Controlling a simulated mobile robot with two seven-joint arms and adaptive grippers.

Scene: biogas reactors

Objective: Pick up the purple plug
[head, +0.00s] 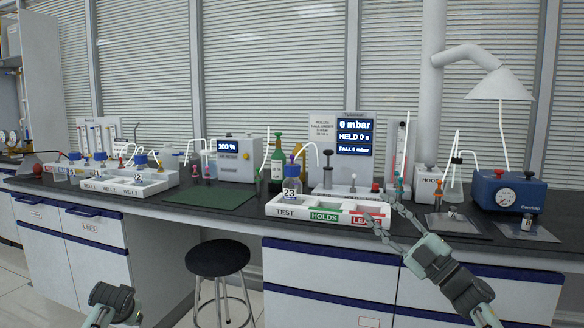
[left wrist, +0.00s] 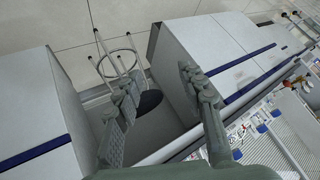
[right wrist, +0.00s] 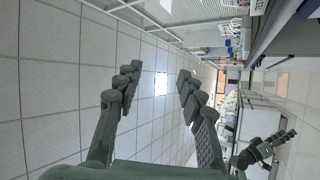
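Small pink-to-purple pieces stand behind the green mat: one magenta (head: 195,173) and one more purple (head: 208,171). They are too small for me to tell which is the purple plug. A bottle marked 23 (head: 292,190) with a blue cap stands in the TEST tray (head: 285,212). My right gripper (head: 388,214) is open and empty, near the right front of that tray; it also shows in the right wrist view (right wrist: 158,75). My left gripper (left wrist: 160,73) is open and empty, low at the left in the head view, well away from the bench top.
The green mat (head: 195,198) is bare. A white tray (head: 125,188) with bottles stands left of it. A black stool (head: 218,258) stands in the knee gap. A grey display stand (head: 354,140), a blue pump (head: 508,192) and a lamp-like hood (head: 500,85) are behind and right.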

